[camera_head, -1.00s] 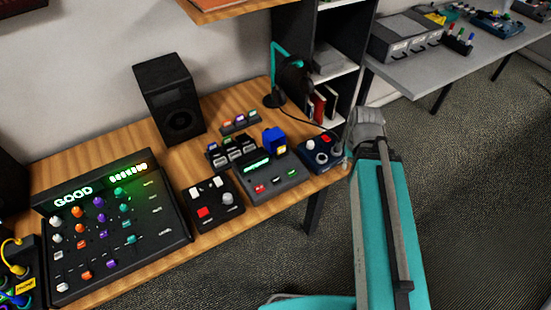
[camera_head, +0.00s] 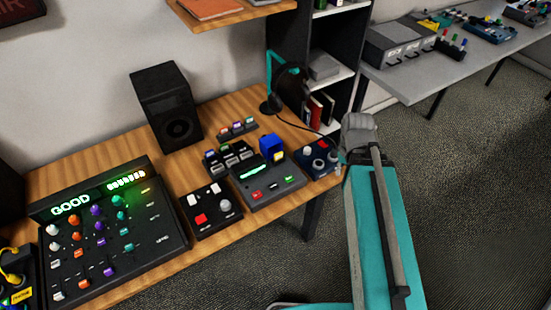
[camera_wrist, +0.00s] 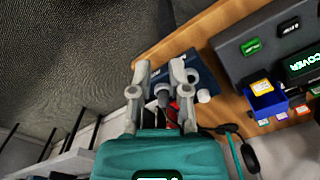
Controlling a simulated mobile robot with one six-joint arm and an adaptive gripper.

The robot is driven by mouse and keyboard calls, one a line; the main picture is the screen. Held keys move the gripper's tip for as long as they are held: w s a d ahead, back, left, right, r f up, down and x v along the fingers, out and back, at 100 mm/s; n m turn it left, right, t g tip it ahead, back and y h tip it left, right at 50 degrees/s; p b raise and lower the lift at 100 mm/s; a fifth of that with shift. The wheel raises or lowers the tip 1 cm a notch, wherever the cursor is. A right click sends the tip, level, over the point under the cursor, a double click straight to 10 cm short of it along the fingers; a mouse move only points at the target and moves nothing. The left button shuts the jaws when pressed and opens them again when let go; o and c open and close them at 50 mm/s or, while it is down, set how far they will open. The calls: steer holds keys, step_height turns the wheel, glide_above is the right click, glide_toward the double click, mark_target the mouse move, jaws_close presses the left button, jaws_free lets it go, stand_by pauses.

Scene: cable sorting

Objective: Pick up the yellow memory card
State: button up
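A blue block with a yellow face (camera_head: 279,156), which looks like the yellow memory card in a blue holder, stands at the back right of the grey device with the green display. In the wrist view the blue holder (camera_wrist: 268,100) shows with a pale yellow label (camera_wrist: 262,87) on top, right of my gripper.
The navy knob box (camera_head: 318,160) sits at the table's right corner. Open floor lies to the right.

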steer(key=shift+a, duration=0.3)
steer(key=shift+w+a, duration=0.1)
step_height(320, 180, up, 4)
steer(key=m+p, duration=0.4)
steer(key=m, duration=0.7)
glide_above(279, 153)
steer(key=shift+a+r, duration=0.1)
steer(key=shift+r, duration=0.05)
step_height(279, 153, down, 9)
steer(key=b, duration=0.8)
steer(key=shift+r, duration=0.15)
steer(key=shift+b, duration=0.3)
steer(key=shift+f+b, duration=2.45)
steer(key=shift+f, duration=0.15)
